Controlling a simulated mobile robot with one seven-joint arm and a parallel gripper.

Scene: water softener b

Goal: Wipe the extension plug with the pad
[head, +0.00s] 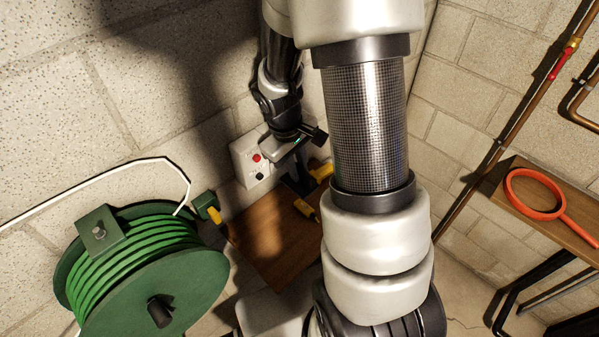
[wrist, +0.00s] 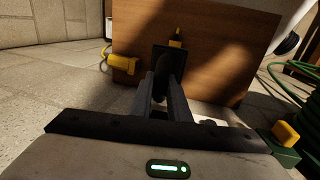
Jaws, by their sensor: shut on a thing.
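My gripper (wrist: 164,92) is shut on a dark, flat pad (wrist: 172,66), which sticks out beyond the fingertips in the wrist view. In the head view my gripper (head: 297,184) is in front of the wall, just above a brown wooden panel, and the pad is hard to make out. A green block with a yellow part, which looks like the extension plug (head: 206,206), is beside the cable reel, left of my gripper and apart from it. It also shows at the lower right of the wrist view (wrist: 284,143).
The green cable reel (head: 145,275) fills the lower left. An orange ring-shaped tool (head: 535,196) lies on the right shelf.

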